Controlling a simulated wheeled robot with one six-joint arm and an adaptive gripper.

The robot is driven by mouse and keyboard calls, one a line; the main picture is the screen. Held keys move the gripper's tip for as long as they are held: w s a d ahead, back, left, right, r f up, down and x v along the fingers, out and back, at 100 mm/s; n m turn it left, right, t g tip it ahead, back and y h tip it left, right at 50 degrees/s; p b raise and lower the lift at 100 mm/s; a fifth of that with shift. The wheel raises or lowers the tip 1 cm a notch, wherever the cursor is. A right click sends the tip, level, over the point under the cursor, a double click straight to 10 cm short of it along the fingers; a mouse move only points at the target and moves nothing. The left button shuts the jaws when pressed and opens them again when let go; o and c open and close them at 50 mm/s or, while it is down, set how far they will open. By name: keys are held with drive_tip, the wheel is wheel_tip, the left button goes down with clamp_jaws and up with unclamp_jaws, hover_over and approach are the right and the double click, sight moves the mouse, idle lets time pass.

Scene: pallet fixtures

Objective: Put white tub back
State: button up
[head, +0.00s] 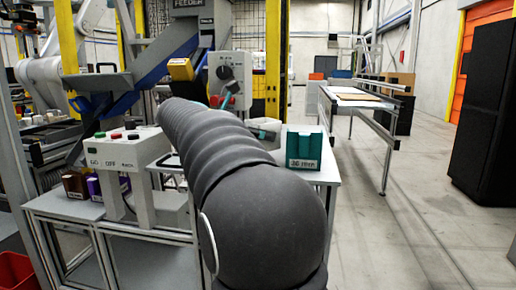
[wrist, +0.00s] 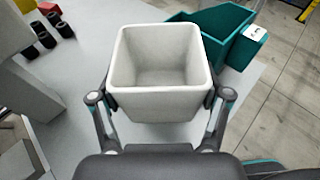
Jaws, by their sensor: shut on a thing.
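The white tub (wrist: 160,103) is in the middle of the wrist view, open side up and empty. My gripper (wrist: 160,100) is shut on it, with one finger against each side wall. The tub is above or on the grey table top (wrist: 75,140); I cannot tell whether it touches. In the head view my dark arm covers the middle of the table and hides most of the gripper and tub; a small pale part (head: 264,128) beyond the arm may be the tub.
A teal bin (wrist: 222,24) stands just behind the tub to the right; it also shows in the head view (head: 303,148). Several dark cylinders (wrist: 42,35) stand at the left. A control box (head: 125,147) with buttons is left of my arm. Open floor (head: 400,220) lies right.

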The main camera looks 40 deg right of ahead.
drive_tip(key=shift+f+b, duration=0.35)
drive_tip(key=shift+f, duration=1.65)
drive_tip(key=shift+f, duration=0.15)
drive_tip(key=o, duration=1.2)
drive_tip(key=v, duration=1.2)
drive_tip(key=shift+w+p, duration=0.1)
drive_tip(key=shift+p, duration=0.2)
